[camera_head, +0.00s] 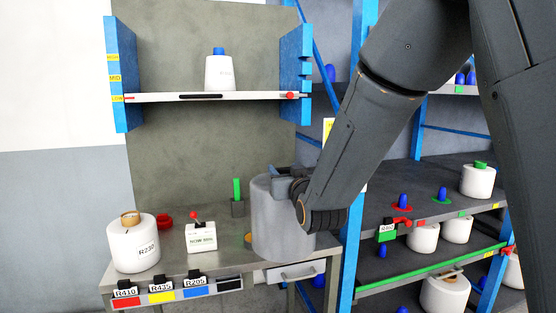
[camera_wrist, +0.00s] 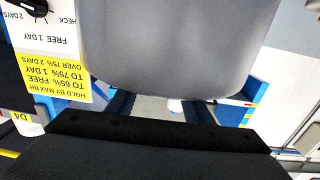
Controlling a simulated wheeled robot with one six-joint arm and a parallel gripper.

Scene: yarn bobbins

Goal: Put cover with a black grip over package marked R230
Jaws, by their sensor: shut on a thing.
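The package marked R230 (camera_head: 137,247) is a white bobbin with a brown ring on top, upright at the left end of the workbench. My gripper (camera_head: 283,173) is shut at the top of a large grey cover (camera_head: 278,230). The cover hangs roughly upright over the right part of the bench, to the right of the package and apart from it. Its grip is hidden by my gripper, so its colour cannot be told. In the wrist view the cover (camera_wrist: 180,45) fills the upper middle.
Between package and cover stand a red object (camera_head: 164,220), a white box with a red-topped lever (camera_head: 201,236) and a green stick in a dark holder (camera_head: 237,200). A shelf (camera_head: 255,97) with a white bobbin is above. A blue rack (camera_head: 445,212) stands right.

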